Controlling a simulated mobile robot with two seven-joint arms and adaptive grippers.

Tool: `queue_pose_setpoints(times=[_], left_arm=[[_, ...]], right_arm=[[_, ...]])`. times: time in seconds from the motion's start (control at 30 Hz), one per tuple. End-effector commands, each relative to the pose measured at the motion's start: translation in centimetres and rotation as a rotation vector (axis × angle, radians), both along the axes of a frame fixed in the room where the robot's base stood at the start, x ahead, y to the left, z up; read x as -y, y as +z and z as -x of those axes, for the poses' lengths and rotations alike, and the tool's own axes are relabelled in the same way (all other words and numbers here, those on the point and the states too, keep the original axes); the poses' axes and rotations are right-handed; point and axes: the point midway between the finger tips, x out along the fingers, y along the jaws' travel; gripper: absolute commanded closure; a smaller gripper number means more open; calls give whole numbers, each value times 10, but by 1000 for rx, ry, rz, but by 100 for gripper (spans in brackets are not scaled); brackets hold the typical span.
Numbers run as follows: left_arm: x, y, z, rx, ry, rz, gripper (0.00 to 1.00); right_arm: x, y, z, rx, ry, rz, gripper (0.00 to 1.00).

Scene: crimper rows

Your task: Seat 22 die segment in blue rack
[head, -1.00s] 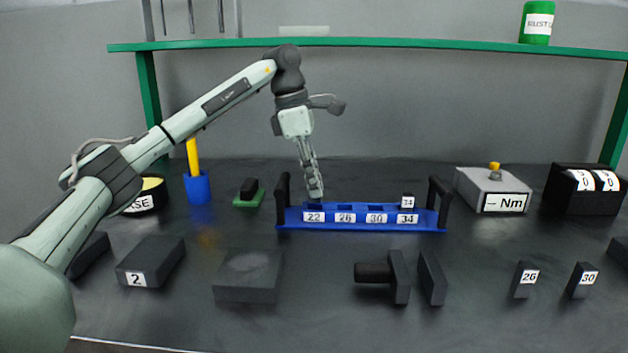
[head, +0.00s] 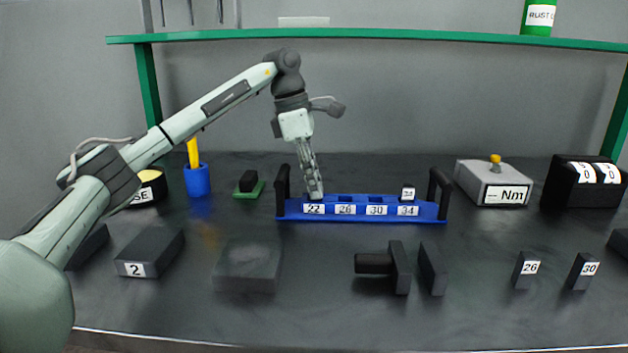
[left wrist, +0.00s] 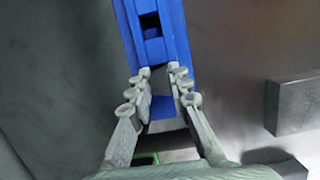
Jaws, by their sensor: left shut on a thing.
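The blue rack (head: 361,217) stands mid-table with slots labelled 22, 26, 30 and 34. My left gripper (head: 314,193) points down at the rack's 22 slot, its tips right behind the 22 label. It is shut on a small piece, which I take to be the 22 die segment; the fingers mostly hide it and no number on it is readable. The left wrist view shows the fingers (left wrist: 160,76) over one end of the rack (left wrist: 182,50). I cannot tell how deep the piece sits. The 34 segment (head: 408,193) stands in its slot. My right gripper is not in view.
The 26 segment (head: 525,269) and 30 segment (head: 582,271) stand at the front right. Black posts (head: 283,184) rise at both rack ends. Dark blocks (head: 248,266) lie in front. A blue cup (head: 198,181) stands left, a grey torque box (head: 492,186) right. A green shelf (head: 400,41) spans behind.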

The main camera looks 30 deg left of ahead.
Motion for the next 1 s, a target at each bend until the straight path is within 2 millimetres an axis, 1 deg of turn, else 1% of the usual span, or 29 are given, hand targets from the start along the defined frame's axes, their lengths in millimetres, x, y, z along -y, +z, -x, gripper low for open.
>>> queue_pose_setpoints(times=[0.27, 0.3, 0.47, 0.8, 0.87, 1.0], left_arm=[[0, -7, 0, 0, 0, 0, 100], [0, -7, 0, 0, 0, 0, 78], [0, -8, 0, -1, 0, 0, 58], [0, -7, 0, -2, 0, -1, 57], [-1, -3, 0, -1, 0, -1, 57], [-5, 18, 2, 4, 0, 0, 57]], right_arm=[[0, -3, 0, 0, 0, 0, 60], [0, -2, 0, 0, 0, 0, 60], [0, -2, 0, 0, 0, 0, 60], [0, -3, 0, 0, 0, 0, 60], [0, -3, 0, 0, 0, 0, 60], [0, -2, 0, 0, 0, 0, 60]])
